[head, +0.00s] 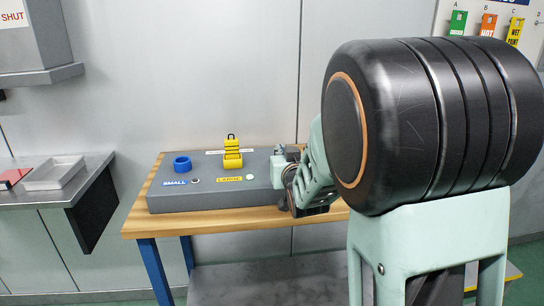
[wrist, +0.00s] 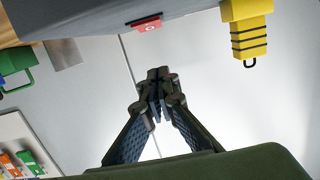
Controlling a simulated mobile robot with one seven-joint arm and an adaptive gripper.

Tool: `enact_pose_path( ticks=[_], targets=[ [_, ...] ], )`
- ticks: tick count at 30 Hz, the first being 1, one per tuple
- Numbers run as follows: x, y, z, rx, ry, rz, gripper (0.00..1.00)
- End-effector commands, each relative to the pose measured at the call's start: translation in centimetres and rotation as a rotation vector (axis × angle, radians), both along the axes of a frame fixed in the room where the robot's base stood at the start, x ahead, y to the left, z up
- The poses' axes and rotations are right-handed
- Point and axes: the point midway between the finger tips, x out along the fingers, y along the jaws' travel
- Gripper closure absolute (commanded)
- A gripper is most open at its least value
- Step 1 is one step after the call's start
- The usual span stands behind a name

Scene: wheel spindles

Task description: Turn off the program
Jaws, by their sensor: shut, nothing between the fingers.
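A grey control box (head: 215,192) lies on a wooden-topped bench. Its top bears a blue ring (head: 182,164), a yellow block (head: 232,155), a SMALL label with a dark round button (head: 195,181), and a LARGE label with a pale round button (head: 250,177). In the wrist view a red tab with a white round mark (wrist: 146,25) shows at the box's edge (wrist: 85,18), and a yellow block (wrist: 247,30) hangs to its right. My gripper (wrist: 158,90) is shut and empty, apart from the red tab. In the head view my arm hides the box's right end and the fingertips are unclear.
A steel counter (head: 60,200) with a grey tray (head: 55,175) and a red item (head: 12,178) is at left. The bench top (head: 155,222) is bare along its front. A board with green, orange and yellow tags (head: 488,25) hangs at right. My arm fills the right side.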

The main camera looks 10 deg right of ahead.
Motion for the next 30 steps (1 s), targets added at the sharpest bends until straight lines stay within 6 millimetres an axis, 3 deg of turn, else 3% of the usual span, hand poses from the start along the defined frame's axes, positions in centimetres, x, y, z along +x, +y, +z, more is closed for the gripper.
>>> enact_pose_path(
  ticks=[7, 9, 15, 30],
  targets=[
    [4.2, -0.1, -0.7, -0.003, 0.001, -0.001, 1.0],
    [4.1, 0.0, -2.4, -0.002, 0.004, 0.0, 1.0],
    [4.3, 0.0, -4.1, -0.002, 0.0, 0.0, 1.0],
    [4.4, 0.0, -4.7, -0.001, -0.002, 0.0, 1.0]
  ],
)
